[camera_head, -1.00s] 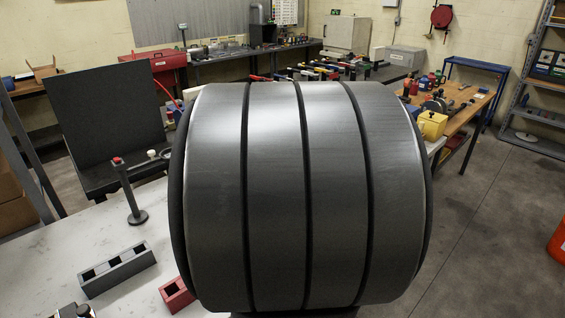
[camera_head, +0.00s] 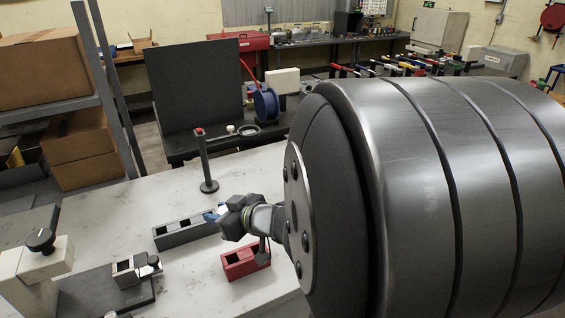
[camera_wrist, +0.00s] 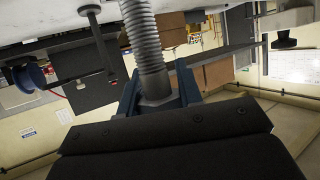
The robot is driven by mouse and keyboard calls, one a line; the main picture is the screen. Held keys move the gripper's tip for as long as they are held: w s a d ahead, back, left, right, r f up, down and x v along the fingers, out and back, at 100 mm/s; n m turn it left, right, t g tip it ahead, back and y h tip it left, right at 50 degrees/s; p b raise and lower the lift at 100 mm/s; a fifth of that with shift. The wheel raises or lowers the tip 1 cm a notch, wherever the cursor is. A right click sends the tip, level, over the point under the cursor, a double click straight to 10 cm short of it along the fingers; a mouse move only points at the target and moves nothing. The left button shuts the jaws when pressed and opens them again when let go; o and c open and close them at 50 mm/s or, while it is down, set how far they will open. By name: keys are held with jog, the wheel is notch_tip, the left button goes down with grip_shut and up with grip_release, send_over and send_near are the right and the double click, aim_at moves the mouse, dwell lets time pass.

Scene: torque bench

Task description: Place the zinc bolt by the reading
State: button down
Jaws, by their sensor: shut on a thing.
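My gripper (camera_head: 222,216) is above the pale bench, close over the grey divided bin (camera_head: 187,232). In the wrist view my blue fingers (camera_wrist: 155,90) are shut on a grey, ribbed shaft, seemingly the zinc bolt (camera_wrist: 148,40). In the head view the bolt cannot be made out. A red divided bin (camera_head: 246,262) stands just in front and to the right of the gripper. No reading is legible.
A dark post with a red top (camera_head: 204,160) stands behind the gripper. A white block with a black knob (camera_head: 40,255) stands at the left front. A black panel (camera_head: 196,95) and a blue reel (camera_head: 265,105) are behind. The bench's left middle is clear.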

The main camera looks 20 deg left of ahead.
jog(key=shift+s, duration=0.35)
send_over(227, 255)
jog(key=shift+a+f, duration=0.1)
jog(key=shift+f, duration=2.9)
jog(key=shift+f, duration=0.25)
jog(key=shift+f, duration=0.3)
jog(key=shift+f, duration=0.15)
jog(key=shift+f, duration=0.45)
jog(key=shift+f, duration=0.35)
